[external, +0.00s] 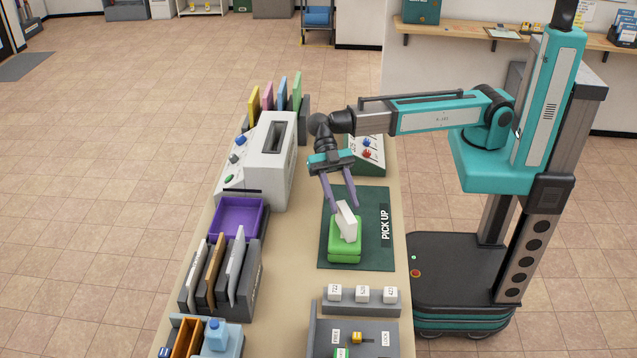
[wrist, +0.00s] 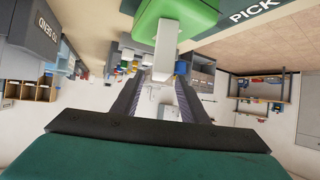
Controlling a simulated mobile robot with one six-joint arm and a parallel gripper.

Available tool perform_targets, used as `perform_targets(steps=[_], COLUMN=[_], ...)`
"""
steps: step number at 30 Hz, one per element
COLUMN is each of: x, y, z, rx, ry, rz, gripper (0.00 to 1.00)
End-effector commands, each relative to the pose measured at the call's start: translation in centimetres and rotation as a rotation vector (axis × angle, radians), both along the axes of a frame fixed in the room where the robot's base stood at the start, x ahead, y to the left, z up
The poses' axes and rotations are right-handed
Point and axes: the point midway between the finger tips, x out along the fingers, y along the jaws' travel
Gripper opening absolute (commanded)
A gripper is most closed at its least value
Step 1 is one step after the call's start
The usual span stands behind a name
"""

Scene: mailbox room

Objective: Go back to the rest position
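My gripper (external: 343,208) points down over the dark green PICK UP mat (external: 341,197). Its two purple-grey fingers are spread, one on each side of the upper end of a white block (external: 347,224). The white block stands slightly tilted on a bright green box (external: 345,250), which sits on the mat. In the wrist view the white block (wrist: 166,48) lies between the fingertips (wrist: 161,76), with a gap visible on the left side. Whether the right finger touches the block is hard to tell. The green box (wrist: 188,14) shows at the top there.
A grey-white machine (external: 270,160) and a purple tray (external: 237,217) stand left of the mat. A panel with red and blue knobs (external: 366,155) stands behind it. File racks (external: 222,280) and a row of white cubes (external: 362,294) are nearer. The air above is clear.

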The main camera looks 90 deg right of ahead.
Motion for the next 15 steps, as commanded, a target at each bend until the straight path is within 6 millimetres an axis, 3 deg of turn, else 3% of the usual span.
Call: perform_targets(steps=[15], x=[2.1], y=[-4.7], z=[2.6], rx=[0.002], ry=[-0.002], rz=[-0.002], gripper=[0.40])
